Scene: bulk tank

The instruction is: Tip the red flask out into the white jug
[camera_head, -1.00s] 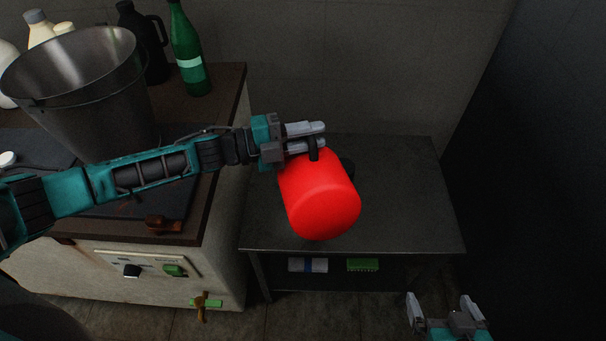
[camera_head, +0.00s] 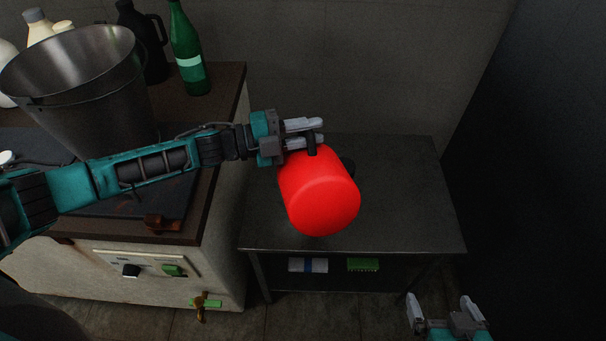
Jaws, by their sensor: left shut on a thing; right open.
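The red flask (camera_head: 319,192) is a bright red, rounded cylinder, held tilted over the grey metal table. My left gripper (camera_head: 306,133) is shut on the flask near its upper end, at a dark part that may be its neck or handle. A dark piece (camera_head: 347,165) shows behind the flask's right side; I cannot tell what it belongs to. My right gripper (camera_head: 441,306) is open and empty at the lower right, in front of the table. No white jug can be made out for sure; one white shape (camera_head: 6,72) at the far left is mostly hidden by the steel bucket.
The metal table (camera_head: 405,200) has bare room right of the flask. A white-and-blue item (camera_head: 308,265) and a green brush (camera_head: 362,265) lie on its lower shelf. A steel bucket (camera_head: 95,105), a green bottle (camera_head: 188,50) and a black jug (camera_head: 150,45) stand on the left counter.

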